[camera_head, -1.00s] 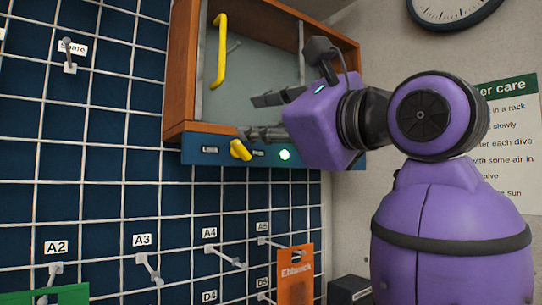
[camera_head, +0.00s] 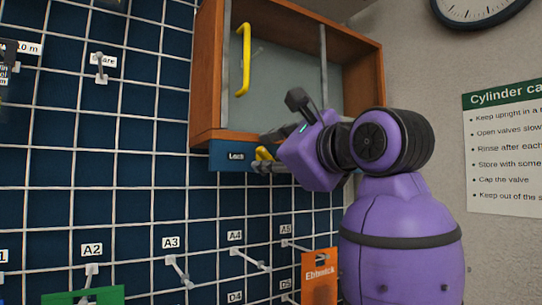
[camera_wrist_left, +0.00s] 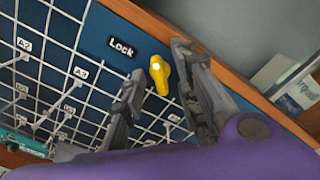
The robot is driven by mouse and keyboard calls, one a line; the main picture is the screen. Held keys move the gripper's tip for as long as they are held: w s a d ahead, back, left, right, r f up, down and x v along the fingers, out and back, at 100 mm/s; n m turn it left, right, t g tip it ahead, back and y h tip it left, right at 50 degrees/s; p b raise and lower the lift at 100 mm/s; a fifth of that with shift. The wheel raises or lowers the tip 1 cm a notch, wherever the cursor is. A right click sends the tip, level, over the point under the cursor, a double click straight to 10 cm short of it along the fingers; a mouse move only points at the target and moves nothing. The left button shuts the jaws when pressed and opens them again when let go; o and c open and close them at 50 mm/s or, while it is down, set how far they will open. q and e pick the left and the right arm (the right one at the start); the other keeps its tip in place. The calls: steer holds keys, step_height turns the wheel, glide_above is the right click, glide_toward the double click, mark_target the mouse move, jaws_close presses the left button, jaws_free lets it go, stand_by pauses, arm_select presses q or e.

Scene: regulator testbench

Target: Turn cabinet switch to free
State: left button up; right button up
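The yellow cabinet switch (camera_head: 263,153) sits on the blue strip below the cabinet, just right of the "Lock" label (camera_head: 236,156). In the left wrist view the switch (camera_wrist_left: 159,74) is a yellow knob, with the label (camera_wrist_left: 122,48) to its left. My left gripper (camera_head: 263,151) is at the strip and partly covers the switch. In the wrist view its fingers (camera_wrist_left: 158,62) are apart, one on each side of the knob. I cannot tell whether they touch it. The strip right of the switch is hidden behind my gripper. My right gripper is not in view.
The wooden cabinet (camera_head: 207,75) has a glass front and a yellow handle (camera_head: 243,60) above the switch. A white grid (camera_head: 120,200) with labelled hooks covers the blue wall to the left. An orange card (camera_head: 320,275) hangs below my arm.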

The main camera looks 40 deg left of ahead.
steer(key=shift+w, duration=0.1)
arm_select(q)
jaws_close()
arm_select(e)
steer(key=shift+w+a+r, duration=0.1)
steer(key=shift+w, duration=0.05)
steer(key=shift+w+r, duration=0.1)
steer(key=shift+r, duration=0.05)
